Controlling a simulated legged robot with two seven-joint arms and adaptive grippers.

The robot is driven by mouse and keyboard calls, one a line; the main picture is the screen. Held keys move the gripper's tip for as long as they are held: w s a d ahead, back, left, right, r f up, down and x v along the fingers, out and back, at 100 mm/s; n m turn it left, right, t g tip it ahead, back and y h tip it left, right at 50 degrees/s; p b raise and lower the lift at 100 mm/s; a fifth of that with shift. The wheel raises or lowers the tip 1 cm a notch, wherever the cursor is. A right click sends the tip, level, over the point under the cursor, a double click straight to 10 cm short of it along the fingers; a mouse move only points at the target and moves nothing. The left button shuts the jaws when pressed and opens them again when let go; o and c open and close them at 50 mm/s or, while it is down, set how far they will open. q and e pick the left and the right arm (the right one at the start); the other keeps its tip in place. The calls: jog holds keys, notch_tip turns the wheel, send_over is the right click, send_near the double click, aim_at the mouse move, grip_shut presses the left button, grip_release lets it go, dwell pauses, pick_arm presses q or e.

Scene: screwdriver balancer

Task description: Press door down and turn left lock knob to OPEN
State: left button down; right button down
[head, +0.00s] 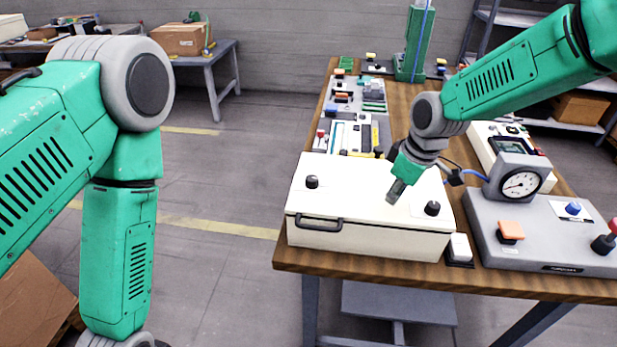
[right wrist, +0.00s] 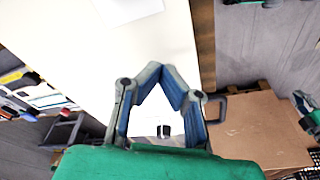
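A cream box (head: 370,238) stands at the table's front left, its flat door (head: 355,190) on top looking down or nearly so; I cannot tell if it is fully seated. The black left lock knob (head: 312,182) is at the door's left, and another black knob (head: 432,208) is at its right. A dark handle (head: 320,224) is on the front face. My right gripper (head: 394,194) points down over the door, right of its middle; contact is unclear. In the right wrist view its fingertips (right wrist: 162,69) meet, with nothing between them. The left knob (right wrist: 163,131) shows beyond the fingers.
A white rocker switch (head: 460,248) and a grey gauge panel (head: 540,235) stand right of the box. Other devices (head: 355,130) line the table behind it. A green column (head: 415,45) stands at the back. Open floor lies left of the table.

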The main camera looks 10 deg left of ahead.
jog(key=shift+d+f, duration=0.65)
jog(key=shift+a+f+b, duration=0.15)
jog(key=shift+f+b, duration=0.1)
jog(key=shift+b, duration=0.05)
jog(key=shift+a+f, duration=0.35)
jog(key=shift+a, duration=0.05)
jog(key=shift+f, duration=0.1)
pick_arm(q)
jog(key=shift+s+d+f, duration=0.1)
jog(key=shift+d+f, duration=0.05)
jog(key=shift+f, duration=0.35)
pick_arm(e)
jog(key=shift+d, duration=0.1)
jog(key=shift+d, duration=0.1)
